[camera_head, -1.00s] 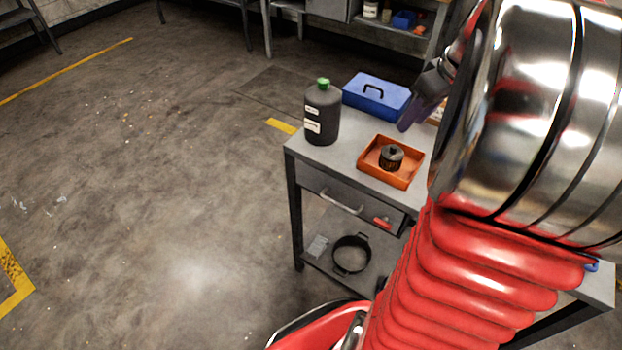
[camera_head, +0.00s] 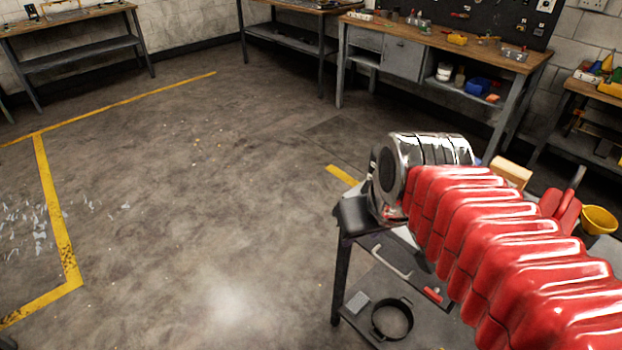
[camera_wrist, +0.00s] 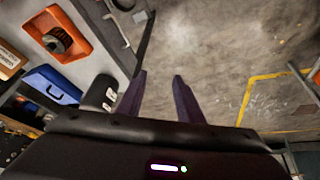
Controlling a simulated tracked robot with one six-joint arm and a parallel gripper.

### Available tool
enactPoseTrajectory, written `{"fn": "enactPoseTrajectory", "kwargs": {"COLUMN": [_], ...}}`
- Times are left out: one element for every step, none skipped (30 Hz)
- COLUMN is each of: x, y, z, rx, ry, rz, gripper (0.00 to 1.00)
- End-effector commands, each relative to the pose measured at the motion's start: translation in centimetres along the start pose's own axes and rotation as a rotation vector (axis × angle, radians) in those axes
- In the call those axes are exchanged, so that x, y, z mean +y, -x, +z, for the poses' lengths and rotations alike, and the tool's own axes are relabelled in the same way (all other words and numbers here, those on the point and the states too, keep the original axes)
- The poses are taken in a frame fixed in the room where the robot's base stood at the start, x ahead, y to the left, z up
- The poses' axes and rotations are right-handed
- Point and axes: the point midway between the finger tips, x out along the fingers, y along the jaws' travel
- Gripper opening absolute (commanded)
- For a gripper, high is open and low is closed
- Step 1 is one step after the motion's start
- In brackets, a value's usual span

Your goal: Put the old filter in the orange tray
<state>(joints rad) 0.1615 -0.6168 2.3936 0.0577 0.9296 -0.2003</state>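The orange tray (camera_wrist: 84,27) lies on the grey cart top, at the upper left of the wrist view. The old filter (camera_wrist: 58,40), a dark round canister with a brownish side, sits inside the tray. My gripper (camera_wrist: 159,74) is open, with its two dark fingers spread and nothing between them. It is apart from the tray and filter, which lie to the left of the fingers. In the head view my arm hides the tray and filter.
A dark bottle (camera_wrist: 99,94) stands just left of the fingers. A blue toolbox (camera_wrist: 50,86) and a cardboard box (camera_wrist: 10,60) are on the cart (camera_head: 338,280). A black pan (camera_head: 392,319) sits on its lower shelf. The floor to the left is clear.

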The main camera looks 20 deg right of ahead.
Motion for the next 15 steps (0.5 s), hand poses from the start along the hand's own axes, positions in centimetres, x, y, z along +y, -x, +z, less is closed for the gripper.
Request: {"fn": "enactPoseTrajectory", "kwargs": {"x": [-1.2, -1.8, -2.4, -2.7, -3.1, -3.4, -3.6, -3.8, -3.9, -3.9, -3.9, -3.9, -3.9, -3.9, -3.9], "y": [0.1, 0.2, 0.2, 0.2, 0.2, 0.2, 0.2, 0.2, 0.2, 0.2, 0.2, 0.2, 0.2, 0.2, 0.2], "z": [0.8, 1.1, 1.7, 1.9, 2.2, 2.5, 2.7, 2.9, 3.0, 3.1, 3.1, 3.1, 3.1, 3.1, 3.1], "rx": [0.015, 0.022, 0.030, 0.036, 0.042, 0.047, 0.050, 0.053, 0.054, 0.055, 0.055, 0.055, 0.054, 0.054, 0.054], "ry": [0.005, 0.003, -0.001, -0.005, -0.007, -0.011, -0.013, -0.015, -0.017, -0.018, -0.020, -0.021, -0.021, -0.021, -0.021], "rz": [-0.007, -0.009, -0.012, -0.014, -0.017, -0.019, -0.020, -0.021, -0.021, -0.022, -0.022, -0.022, -0.022, -0.022, -0.022], "gripper": [0.33, 0.33, 0.33, 0.33, 0.33, 0.33, 0.33, 0.33, 0.33, 0.33, 0.33, 0.33, 0.33, 0.33, 0.33]}}
